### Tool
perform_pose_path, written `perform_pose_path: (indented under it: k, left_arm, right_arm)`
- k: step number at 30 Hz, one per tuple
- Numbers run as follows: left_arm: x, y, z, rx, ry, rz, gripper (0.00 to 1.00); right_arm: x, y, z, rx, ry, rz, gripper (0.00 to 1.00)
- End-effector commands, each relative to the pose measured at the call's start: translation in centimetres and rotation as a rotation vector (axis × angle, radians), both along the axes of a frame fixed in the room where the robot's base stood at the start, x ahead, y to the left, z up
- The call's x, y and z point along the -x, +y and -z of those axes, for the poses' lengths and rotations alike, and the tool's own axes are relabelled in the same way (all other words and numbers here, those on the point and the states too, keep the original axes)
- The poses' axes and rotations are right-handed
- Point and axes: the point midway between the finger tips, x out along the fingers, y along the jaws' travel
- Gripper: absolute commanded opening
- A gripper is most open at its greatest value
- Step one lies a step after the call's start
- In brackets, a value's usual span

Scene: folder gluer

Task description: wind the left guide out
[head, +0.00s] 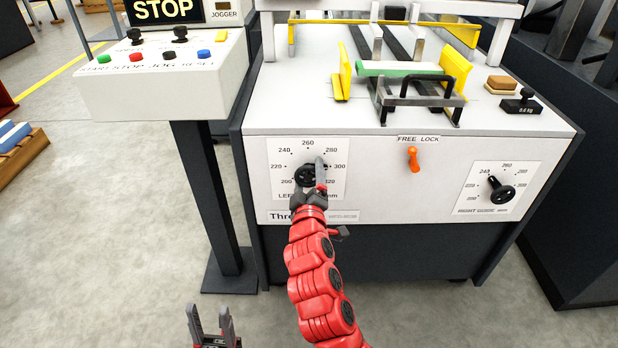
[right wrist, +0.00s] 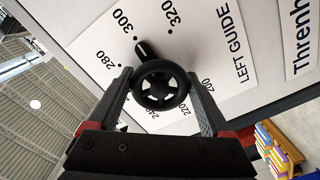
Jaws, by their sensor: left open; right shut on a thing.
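The left guide's black handwheel (head: 303,175) sits on a white dial plate (head: 281,154) on the machine's front. My right gripper (head: 312,190) is shut on it. In the right wrist view the fingers lie on both sides of the round handwheel (right wrist: 160,85), and its crank knob (right wrist: 147,50) points close to the 300 mark. On the machine top, a yellow guide plate (head: 341,82) stands left of a green and white piece (head: 395,69), with another yellow plate (head: 456,68) on the right. My left gripper (head: 213,326) is open and empty, low over the floor.
An orange FREE/LOCK lever (head: 413,158) and the right guide's handwheel (head: 501,192) are right of my right gripper. A control box (head: 165,78) on a dark post (head: 212,195) stands to the left.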

Motion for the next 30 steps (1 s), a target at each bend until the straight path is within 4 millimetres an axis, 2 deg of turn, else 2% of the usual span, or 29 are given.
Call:
perform_pose_path:
  k: [7, 8, 10, 11, 18, 22, 26, 30]
  left_arm:
    - [0.0, 0.0, 0.0, 0.000, 0.000, 0.000, 0.50]
    - [0.0, 0.0, 0.0, 0.000, 0.000, 0.000, 0.50]
    - [0.0, 0.0, 0.0, 0.000, 0.000, 0.000, 0.50]
    - [0.0, 0.0, 0.0, 0.000, 0.000, 0.000, 0.50]
    - [0.0, 0.0, 0.0, 0.000, 0.000, 0.000, 0.50]
    - [0.0, 0.0, -0.2, 0.000, 0.000, 0.000, 0.50]
    - [0.0, 0.0, -0.6, 0.000, 0.000, 0.000, 0.50]
    - [0.0, 0.0, -1.0, 0.000, 0.000, 0.000, 0.50]
  right_arm:
    - [0.0, 0.0, 0.3, 0.001, 0.006, 0.001, 0.27]
    - [0.0, 0.0, 0.3, 0.001, 0.006, 0.001, 0.85]
    - [0.0, 0.0, 0.2, 0.001, 0.005, 0.000, 0.97]
    - [0.0, 0.0, 0.2, 0.001, 0.004, 0.001, 1.00]
    - [0.1, 0.0, 0.1, 0.001, 0.002, 0.000, 1.00]
    - [1.1, 0.1, 0.0, 0.002, 0.001, -0.001, 1.00]
    - [3.5, 0.1, 0.0, 0.002, 0.001, -0.005, 1.00]
    - [7.1, 0.2, 0.1, 0.005, 0.002, -0.005, 1.00]
